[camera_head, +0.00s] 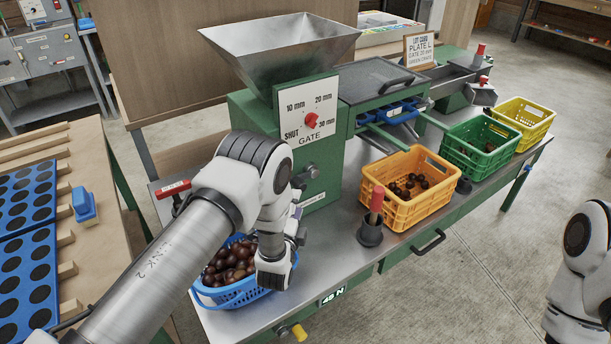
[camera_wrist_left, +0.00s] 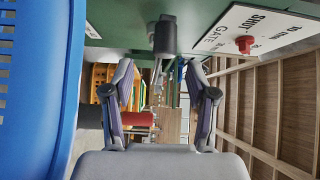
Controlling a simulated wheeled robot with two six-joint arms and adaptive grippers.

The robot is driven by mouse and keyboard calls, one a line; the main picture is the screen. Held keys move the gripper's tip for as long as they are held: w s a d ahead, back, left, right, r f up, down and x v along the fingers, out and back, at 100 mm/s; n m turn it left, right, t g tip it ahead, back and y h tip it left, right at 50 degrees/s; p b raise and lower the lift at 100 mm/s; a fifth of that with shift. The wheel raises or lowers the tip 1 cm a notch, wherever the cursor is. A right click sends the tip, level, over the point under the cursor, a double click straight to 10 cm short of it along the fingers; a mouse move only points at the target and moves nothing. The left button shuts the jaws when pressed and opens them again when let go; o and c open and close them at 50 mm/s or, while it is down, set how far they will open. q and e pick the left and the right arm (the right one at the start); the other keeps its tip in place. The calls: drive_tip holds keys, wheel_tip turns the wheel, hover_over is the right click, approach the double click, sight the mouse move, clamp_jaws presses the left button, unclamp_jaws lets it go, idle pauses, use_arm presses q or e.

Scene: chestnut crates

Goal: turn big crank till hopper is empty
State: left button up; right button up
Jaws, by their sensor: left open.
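The grey metal hopper (camera_head: 284,47) sits on the green machine; no chestnuts show on its visible inner walls. A black hub (camera_head: 309,173) sticks out of the machine's front, and a black cylinder (camera_wrist_left: 165,35) shows ahead of my fingers. A red grip (camera_head: 173,187) on a black stem, perhaps the big crank's, stands left of the machine; its lower part is hidden by my arm. My left gripper (camera_wrist_left: 163,90) is open and empty, its fingers mostly hidden in the head view. My right arm shows at the right edge, its gripper out of view.
A blue basket (camera_head: 236,296) of chestnuts is close below my left wrist. Orange (camera_head: 424,209), green (camera_head: 478,165) and yellow (camera_head: 524,139) crates line the bench with chestnuts inside. A red-handled tool (camera_head: 376,204) stands upright in a black cup. The gate dial (camera_head: 311,120) is red.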

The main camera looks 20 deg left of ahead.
sight(300, 188)
use_arm(q)
drive_tip(key=w, duration=0.4)
drive_tip(key=w+a, duration=0.1)
drive_tip(key=w, duration=0.1)
drive_tip(key=shift+w+r, duration=0.1)
drive_tip(key=shift+r, duration=0.2)
drive_tip(key=shift+w+f, duration=0.1)
drive_tip(key=shift+w, duration=0.25)
drive_tip(key=shift+s, duration=0.1)
drive_tip(key=shift+r, duration=0.2)
clamp_jaws()
